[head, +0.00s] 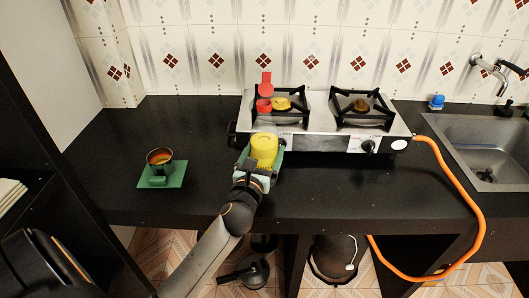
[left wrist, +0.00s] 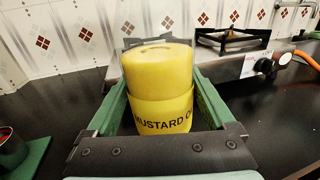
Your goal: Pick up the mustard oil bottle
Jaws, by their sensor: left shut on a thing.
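My right gripper is not in view.
A dark cup (head: 160,165) stands on a green mat (head: 150,181) at left. An orange hose (head: 466,180) hangs at right, near the sink (head: 459,128).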

